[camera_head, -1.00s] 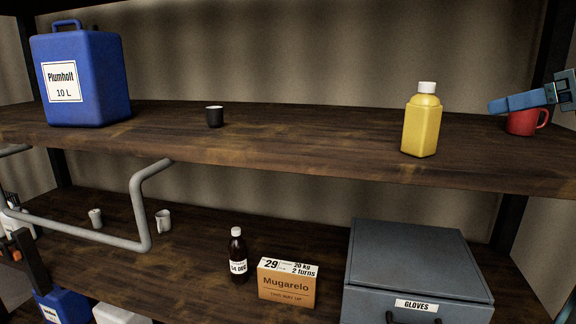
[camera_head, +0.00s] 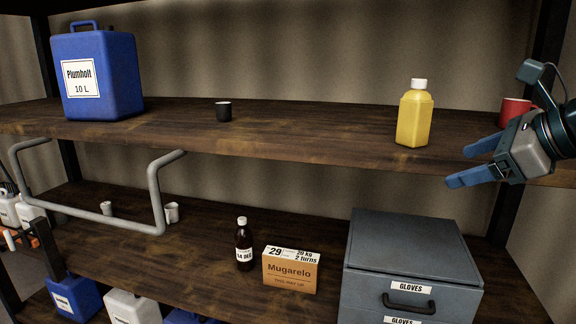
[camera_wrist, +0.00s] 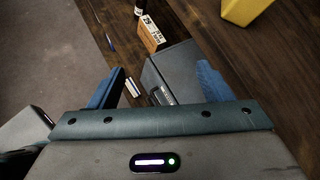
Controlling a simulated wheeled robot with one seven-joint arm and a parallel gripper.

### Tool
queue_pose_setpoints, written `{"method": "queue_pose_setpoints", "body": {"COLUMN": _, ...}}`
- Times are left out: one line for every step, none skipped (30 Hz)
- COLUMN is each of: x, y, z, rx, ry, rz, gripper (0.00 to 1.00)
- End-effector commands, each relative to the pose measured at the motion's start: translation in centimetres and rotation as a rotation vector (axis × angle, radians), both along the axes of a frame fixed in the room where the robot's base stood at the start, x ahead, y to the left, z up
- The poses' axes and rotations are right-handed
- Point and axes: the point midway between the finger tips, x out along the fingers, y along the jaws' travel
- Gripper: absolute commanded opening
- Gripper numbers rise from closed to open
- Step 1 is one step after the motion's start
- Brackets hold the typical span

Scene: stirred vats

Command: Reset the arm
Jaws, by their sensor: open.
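My gripper (camera_head: 470,167) is at the right of the head view, in front of the upper shelf's edge. Its two blue fingers point left and are apart, with nothing between them. A red mug (camera_head: 513,110) stands on the upper shelf behind it, partly hidden by my gripper. In the wrist view my gripper's fingers (camera_wrist: 155,88) are spread to both sides, and the grey gloves drawer box (camera_wrist: 172,68) and the carton (camera_wrist: 150,33) show beyond and below them.
The upper shelf (camera_head: 300,135) holds a yellow bottle (camera_head: 414,118), a black cup (camera_head: 223,111) and a blue canister (camera_head: 98,75). Below are a brown bottle (camera_head: 243,245), the Mugarelo carton (camera_head: 290,270) and the gloves drawers (camera_head: 412,255). A grey pipe handle (camera_head: 155,190) juts out at left.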

Motion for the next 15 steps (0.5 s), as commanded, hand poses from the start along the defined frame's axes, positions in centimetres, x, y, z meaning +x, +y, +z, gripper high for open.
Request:
{"method": "queue_pose_setpoints", "body": {"x": 0.0, "y": 1.2, "z": -1.5, "rx": -0.058, "ry": 0.005, "rz": 0.052, "gripper": 0.73}}
{"method": "queue_pose_setpoints", "body": {"x": 0.0, "y": 1.9, "z": -2.6, "rx": -0.102, "ry": 0.007, "rz": 0.088, "gripper": 0.73}}
{"method": "queue_pose_setpoints", "body": {"x": -0.1, "y": 2.8, "z": -4.1, "rx": -0.166, "ry": 0.008, "rz": 0.142, "gripper": 0.73}}
{"method": "queue_pose_setpoints", "body": {"x": -0.3, "y": 3.6, "z": -5.4, "rx": -0.22, "ry": 0.009, "rz": 0.189, "gripper": 0.73}}
{"method": "queue_pose_setpoints", "body": {"x": -0.5, "y": 4.4, "z": -6.8, "rx": -0.278, "ry": 0.011, "rz": 0.243, "gripper": 0.73}}
{"method": "queue_pose_setpoints", "body": {"x": -0.9, "y": 5.6, "z": -8.8, "rx": -0.365, "ry": 0.009, "rz": 0.325, "gripper": 0.73}}
{"method": "queue_pose_setpoints", "body": {"x": -1.2, "y": 6.4, "z": -10.2, "rx": -0.43, "ry": 0.007, "rz": 0.39, "gripper": 0.73}}
{"method": "queue_pose_setpoints", "body": {"x": -1.7, "y": 7.2, "z": -11.7, "rx": -0.495, "ry": 0.003, "rz": 0.457, "gripper": 0.73}}
{"method": "queue_pose_setpoints", "body": {"x": -2.3, "y": 8.2, "z": -13.6, "rx": -0.583, "ry": -0.003, "rz": 0.552, "gripper": 0.73}}
{"method": "queue_pose_setpoints", "body": {"x": -2.8, "y": 8.9, "z": -15.0, "rx": -0.649, "ry": -0.01, "rz": 0.628, "gripper": 0.73}}
{"method": "queue_pose_setpoints", "body": {"x": -3.4, "y": 9.6, "z": -16.4, "rx": -0.714, "ry": -0.019, "rz": 0.705, "gripper": 0.73}}
{"method": "queue_pose_setpoints", "body": {"x": -4.3, "y": 10.4, "z": -18.2, "rx": -0.801, "ry": -0.031, "rz": 0.813, "gripper": 0.73}}
{"method": "queue_pose_setpoints", "body": {"x": -4.9, "y": 11.0, "z": -19.5, "rx": -0.865, "ry": -0.044, "rz": 0.896, "gripper": 0.73}}
{"method": "queue_pose_setpoints", "body": {"x": -5.6, "y": 11.5, "z": -20.8, "rx": -0.928, "ry": -0.057, "rz": 0.983, "gripper": 0.73}}
{"method": "queue_pose_setpoints", "body": {"x": -6.5, "y": 12.0, "z": -22.5, "rx": -1.01, "ry": -0.077, "rz": 1.097, "gripper": 0.73}}
